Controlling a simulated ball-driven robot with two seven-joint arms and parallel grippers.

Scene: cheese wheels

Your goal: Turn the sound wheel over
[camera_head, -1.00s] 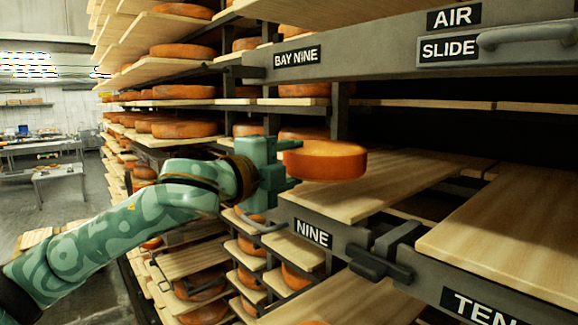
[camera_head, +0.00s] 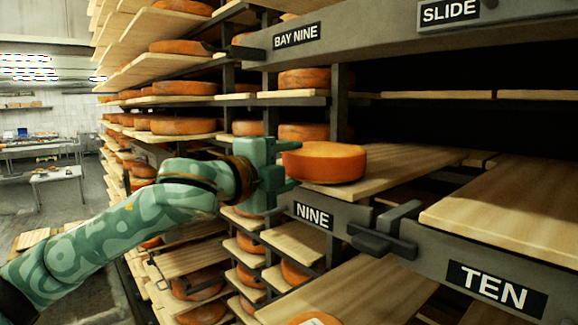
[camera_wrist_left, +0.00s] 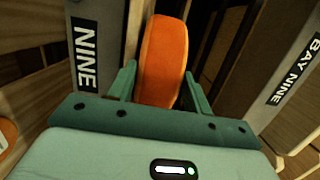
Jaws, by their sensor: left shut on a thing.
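An orange cheese wheel (camera_head: 325,163) lies roughly flat at the front left end of the wooden board above the NINE label (camera_head: 313,215). My left gripper (camera_head: 288,172) comes from the left and is shut on the wheel's near left edge. I cannot tell whether the wheel's underside touches the board (camera_head: 400,165). In the left wrist view the wheel (camera_wrist_left: 162,62) shows edge-on between the two green fingers (camera_wrist_left: 160,82). Its underside is hidden. My right gripper is not in view.
The dark rail labelled BAY NINE (camera_head: 296,36) runs above the wheel. A dark latch (camera_head: 385,235) juts out beside the NINE label. Board TEN (camera_head: 510,215) lies to the right. Another wheel (camera_head: 315,319), partly cut off, is at the bottom edge. Racks of wheels stand behind.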

